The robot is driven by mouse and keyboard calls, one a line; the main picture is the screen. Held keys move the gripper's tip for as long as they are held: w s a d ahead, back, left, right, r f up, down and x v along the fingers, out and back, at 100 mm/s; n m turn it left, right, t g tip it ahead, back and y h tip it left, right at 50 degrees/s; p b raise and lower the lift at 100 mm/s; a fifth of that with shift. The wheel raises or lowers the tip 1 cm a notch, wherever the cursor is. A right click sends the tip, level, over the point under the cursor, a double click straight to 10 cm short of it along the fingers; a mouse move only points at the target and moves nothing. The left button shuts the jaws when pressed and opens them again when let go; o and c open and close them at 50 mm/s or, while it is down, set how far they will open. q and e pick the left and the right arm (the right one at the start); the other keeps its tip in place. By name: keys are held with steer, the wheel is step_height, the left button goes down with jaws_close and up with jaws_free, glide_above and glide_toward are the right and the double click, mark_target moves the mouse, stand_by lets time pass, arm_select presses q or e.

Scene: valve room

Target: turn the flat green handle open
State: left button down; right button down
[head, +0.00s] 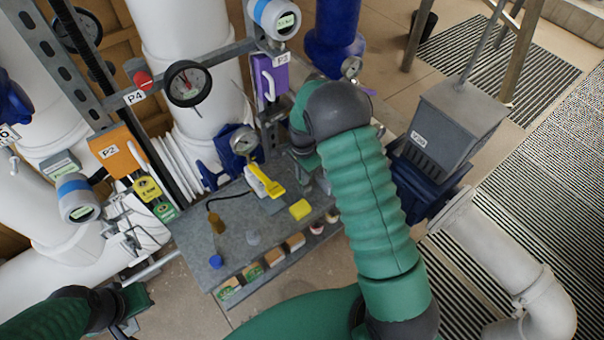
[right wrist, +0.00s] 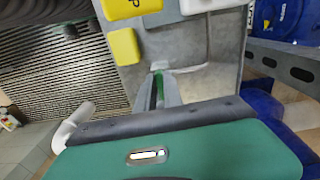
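In the right wrist view, a narrow green strip (right wrist: 160,84), likely the edge of the flat green handle, shows between the fingers of my right gripper (right wrist: 159,78). The fingers are close together beside it, and I cannot tell whether they press on it. In the head view, my right gripper (head: 308,178) points down near the grey bench's right end, largely hidden behind its own arm. The green handle cannot be made out there. My left gripper (head: 124,312) is at the lower left, partly cut off, and its fingers are unclear.
The grey bench (head: 225,235) holds a yellow block (head: 300,209), a yellow-and-white tool (head: 264,181) and a blue cap (head: 215,262). White pipes and gauges (head: 188,83) stand behind. A grey actuator box (head: 455,118) and a pale pipe (head: 505,255) are at the right.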

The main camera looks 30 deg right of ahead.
steer(key=shift+d, duration=0.75)
arm_select(q)
steer(key=shift+d+r, duration=0.15)
steer(key=shift+d, duration=0.45)
arm_select(e)
steer(key=shift+a, duration=0.1)
arm_select(q)
steer(key=shift+a, duration=0.15)
arm_select(e)
steer(key=shift+w+a, duration=0.1)
